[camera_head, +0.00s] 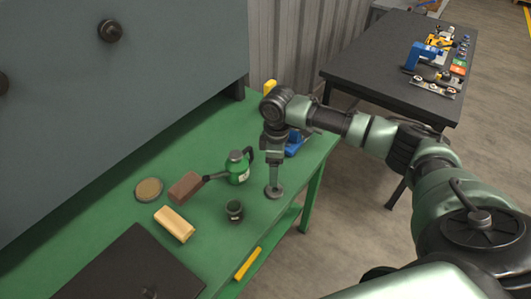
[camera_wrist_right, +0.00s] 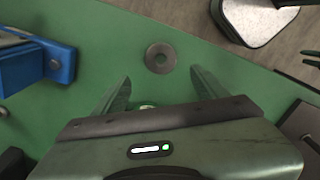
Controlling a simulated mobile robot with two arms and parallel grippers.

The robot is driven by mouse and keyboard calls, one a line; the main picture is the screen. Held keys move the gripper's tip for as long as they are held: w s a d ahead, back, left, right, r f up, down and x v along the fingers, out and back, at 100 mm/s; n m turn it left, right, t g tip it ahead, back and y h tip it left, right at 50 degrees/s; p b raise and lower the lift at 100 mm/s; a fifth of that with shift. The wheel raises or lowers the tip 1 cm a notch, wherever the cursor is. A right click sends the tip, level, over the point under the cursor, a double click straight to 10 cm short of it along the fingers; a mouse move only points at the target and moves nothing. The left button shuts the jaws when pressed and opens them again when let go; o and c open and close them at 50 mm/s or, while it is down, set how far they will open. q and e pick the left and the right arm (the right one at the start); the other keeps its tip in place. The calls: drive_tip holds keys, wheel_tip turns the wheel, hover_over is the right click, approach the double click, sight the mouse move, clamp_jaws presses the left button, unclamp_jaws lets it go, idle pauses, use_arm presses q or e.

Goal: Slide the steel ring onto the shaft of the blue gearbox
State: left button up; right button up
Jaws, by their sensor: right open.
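The steel ring (camera_head: 273,194) lies flat on the green bench, near its front edge. It also shows in the right wrist view (camera_wrist_right: 149,61), just beyond the fingertips, with nothing on it. My right gripper (camera_head: 273,182) points down over the ring. In the right wrist view its two fingers (camera_wrist_right: 160,82) are spread apart, with no object held between them. The blue gearbox (camera_head: 294,145) stands on the bench behind the gripper, partly hidden by my arm. A blue body (camera_wrist_right: 62,64) shows at the left in the right wrist view; its shaft is not clear. My left gripper is not in view.
Left of the gripper are a green can (camera_head: 238,168), a dark jar (camera_head: 234,210), a brown-headed brush (camera_head: 186,187), a wooden block (camera_head: 174,223) and a round tin (camera_head: 149,190). A grey cabinet (camera_head: 110,80) stands behind. A dark table (camera_head: 370,65) is at the back right.

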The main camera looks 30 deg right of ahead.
sight(274, 192)
drive_tip(key=f+b, duration=0.1)
drive_tip(key=b, duration=0.1)
drive_tip(key=f+b, duration=0.2)
drive_tip(key=shift+s+f+b, duration=0.25)
drive_tip(key=shift+s+b, duration=0.1)
drive_tip(key=shift+b, duration=0.05)
drive_tip(key=shift+w+f+b, duration=0.25)
drive_tip(key=shift+f+b, duration=0.75)
drive_tip(key=shift+f, duration=0.05)
wheel_tip(274, 192, down, 3)
drive_tip(key=shift+s, duration=0.1)
drive_tip(key=shift+f, duration=0.45)
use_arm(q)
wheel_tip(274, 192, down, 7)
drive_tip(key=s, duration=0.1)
